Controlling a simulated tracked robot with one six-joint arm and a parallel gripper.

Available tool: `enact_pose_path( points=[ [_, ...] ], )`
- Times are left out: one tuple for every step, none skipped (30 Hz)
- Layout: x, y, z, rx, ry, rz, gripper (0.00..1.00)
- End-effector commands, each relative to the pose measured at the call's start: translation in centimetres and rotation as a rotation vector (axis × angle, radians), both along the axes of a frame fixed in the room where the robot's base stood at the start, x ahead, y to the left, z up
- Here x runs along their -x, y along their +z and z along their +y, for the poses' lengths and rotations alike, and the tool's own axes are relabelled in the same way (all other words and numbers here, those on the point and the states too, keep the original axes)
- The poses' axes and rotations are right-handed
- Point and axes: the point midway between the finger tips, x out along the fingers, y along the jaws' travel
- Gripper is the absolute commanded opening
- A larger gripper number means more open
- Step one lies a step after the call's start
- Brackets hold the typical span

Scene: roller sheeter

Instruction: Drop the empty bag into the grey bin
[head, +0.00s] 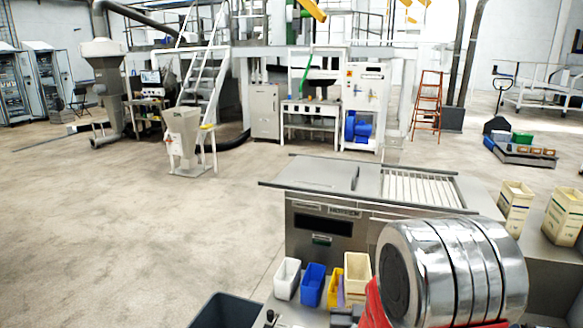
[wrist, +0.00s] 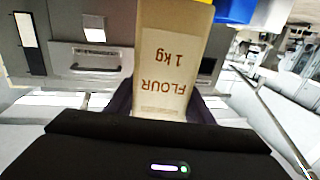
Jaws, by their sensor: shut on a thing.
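The flour bag (wrist: 168,75), a cream paper bag marked "FLOUR 1 kg", fills the middle of the wrist view, its print upside down. My gripper (wrist: 160,108) is shut on it, with a dark finger at each side. In the head view, a cream bag (head: 357,272) that looks like the same one stands upright at the right end of the small bins; the gripper there is mostly hidden by my silver arm. The grey bin (head: 228,312), dark slate-coloured, is at the bottom edge to the left, apart from the bag and partly cut off.
White (head: 287,279), blue (head: 313,284) and yellow (head: 335,287) small bins stand in a row between the bag and the grey bin. A metal sheeter (head: 318,178) stands behind them. More cream bags (head: 515,207) are at the right. Open floor lies left.

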Motion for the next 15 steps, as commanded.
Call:
enact_pose_path(
  points=[
    [-0.7,1.7,0.2,-0.003,-0.02,-0.009,0.0],
    [-1.1,2.5,0.1,-0.002,-0.037,-0.009,0.0],
    [-1.5,3.6,0.2,-0.003,-0.056,-0.009,0.0],
    [-1.8,4.5,0.2,-0.003,-0.071,-0.009,0.0],
    [-2.1,5.3,0.2,-0.004,-0.086,-0.01,0.0],
    [-2.4,6.3,0.3,-0.004,-0.102,-0.009,0.0],
    [-2.7,7.1,0.4,-0.004,-0.113,-0.007,0.0],
    [-2.8,7.8,0.5,-0.004,-0.123,-0.007,0.0],
    [-3.0,8.5,0.6,-0.004,-0.134,-0.006,0.0],
    [-3.1,9.0,0.8,-0.003,-0.139,-0.005,0.0],
    [-3.2,9.5,0.8,-0.003,-0.145,-0.004,0.0],
    [-3.2,9.9,0.9,-0.002,-0.15,-0.003,0.0],
    [-3.3,10.1,1.0,-0.002,-0.153,-0.002,0.0],
    [-3.3,10.3,1.0,-0.002,-0.156,-0.001,0.0],
    [-3.3,10.4,1.0,0.0,-0.157,0.0,0.0]
  ],
)
